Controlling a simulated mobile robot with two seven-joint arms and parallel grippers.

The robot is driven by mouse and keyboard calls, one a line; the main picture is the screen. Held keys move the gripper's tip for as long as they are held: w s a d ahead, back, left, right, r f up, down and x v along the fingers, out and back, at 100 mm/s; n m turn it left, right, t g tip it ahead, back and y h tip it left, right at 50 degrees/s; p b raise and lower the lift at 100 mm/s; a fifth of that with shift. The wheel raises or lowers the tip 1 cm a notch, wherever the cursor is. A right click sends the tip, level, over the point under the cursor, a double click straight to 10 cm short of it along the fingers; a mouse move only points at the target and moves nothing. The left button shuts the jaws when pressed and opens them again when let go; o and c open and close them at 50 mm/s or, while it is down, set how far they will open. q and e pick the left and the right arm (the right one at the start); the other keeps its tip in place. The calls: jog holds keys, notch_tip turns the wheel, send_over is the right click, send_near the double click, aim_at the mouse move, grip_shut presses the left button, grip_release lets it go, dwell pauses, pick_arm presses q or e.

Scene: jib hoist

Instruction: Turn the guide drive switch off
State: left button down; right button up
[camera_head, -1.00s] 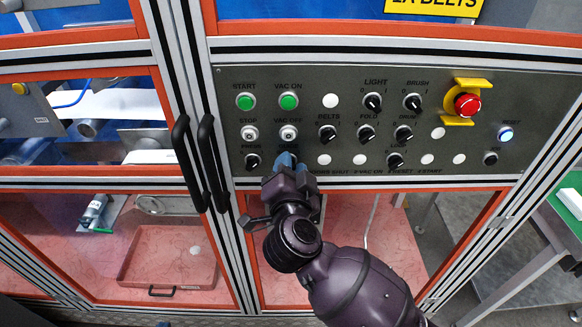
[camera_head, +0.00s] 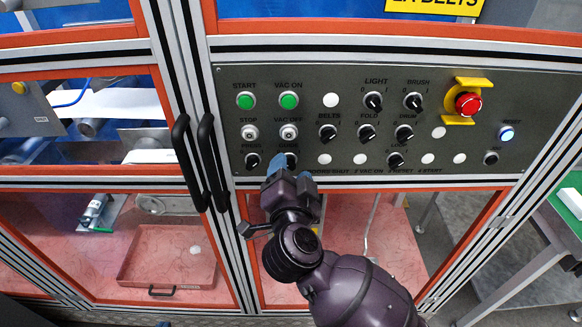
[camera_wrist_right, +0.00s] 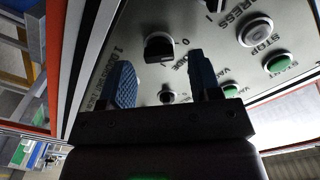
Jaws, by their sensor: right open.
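The guide drive switch (camera_head: 292,161) is a black rotary knob in the bottom row of the grey control panel (camera_head: 460,95), below the VAC OFF button. In the head view, my right gripper partly covers it. In the right wrist view the knob (camera_wrist_right: 158,47) shows ahead of the fingertips, with a "0" mark beside it. My right gripper (camera_head: 278,163) has blue fingertips close to the panel, just left of and below the knob. In the wrist view its fingers (camera_wrist_right: 163,72) are apart with nothing between their pads. My left gripper is out of view.
The press knob (camera_head: 252,161) is close on the left; the belts knob (camera_head: 328,133) is up to the right. The stop button (camera_head: 249,133) and VAC OFF button (camera_head: 288,132) sit above. Black door handles (camera_head: 212,163) stand out on the left. A red emergency stop (camera_head: 467,104) is far right.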

jog(key=s, duration=0.9)
jog(key=shift+b, duration=0.3)
jog(key=shift+s, duration=0.1)
